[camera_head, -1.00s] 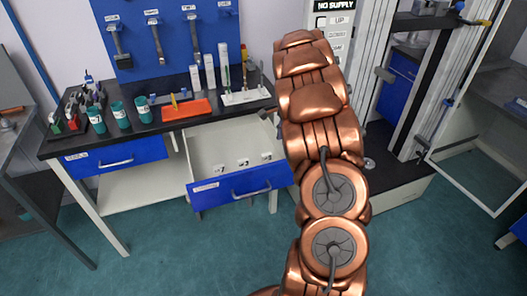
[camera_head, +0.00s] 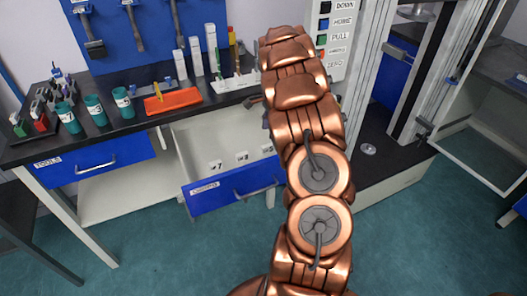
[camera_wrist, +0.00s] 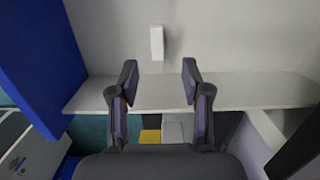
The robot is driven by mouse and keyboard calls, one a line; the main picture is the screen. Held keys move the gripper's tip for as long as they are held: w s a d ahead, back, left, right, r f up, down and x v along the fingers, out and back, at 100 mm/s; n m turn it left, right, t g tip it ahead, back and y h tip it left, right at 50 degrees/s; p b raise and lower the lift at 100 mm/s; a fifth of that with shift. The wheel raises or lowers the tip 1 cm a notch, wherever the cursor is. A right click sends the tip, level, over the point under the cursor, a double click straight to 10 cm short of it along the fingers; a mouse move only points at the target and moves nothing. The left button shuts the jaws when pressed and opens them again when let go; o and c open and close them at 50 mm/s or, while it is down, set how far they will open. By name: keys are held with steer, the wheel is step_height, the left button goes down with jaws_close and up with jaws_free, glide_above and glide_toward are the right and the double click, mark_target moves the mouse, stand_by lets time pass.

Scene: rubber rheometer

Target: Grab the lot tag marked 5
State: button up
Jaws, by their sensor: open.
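An open drawer (camera_head: 233,194) with a blue front hangs under the dark bench. Three small white tags lie in it in a row: a left tag (camera_head: 215,167) whose mark looks like 7, a middle tag (camera_head: 241,158) and a right tag (camera_head: 267,149) whose marks are too small to read. I cannot tell which is 5. In the wrist view my gripper (camera_wrist: 159,80) is open and empty, fingers apart. A small white block (camera_wrist: 157,42), perhaps a tag, lies beyond the fingertips, roughly centred between them, with no readable mark. In the head view my arm hides most of the gripper.
On the bench are an orange tray (camera_head: 173,101), several teal cups including one (camera_head: 124,102), and a white rack (camera_head: 236,84). A closed blue drawer (camera_head: 95,160) is at left. A tall machine frame (camera_head: 376,60) stands right of my arm. The floor in front is clear.

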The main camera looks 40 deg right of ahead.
mark_target(267, 146)
steer(key=shift+a+f+p, duration=0.2)
steer(key=shift+f+p, duration=0.1)
steer(key=shift+f, duration=1)
steer(key=shift+a+f+p, duration=0.15)
steer(key=shift+f+p, duration=0.1)
steer(key=shift+f, duration=1.1)
steer(key=shift+a+f+p, duration=0.2)
steer(key=shift+f+p, duration=0.1)
steer(key=shift+f, duration=1)
steer(key=shift+c, duration=0.4)
jaws_close()
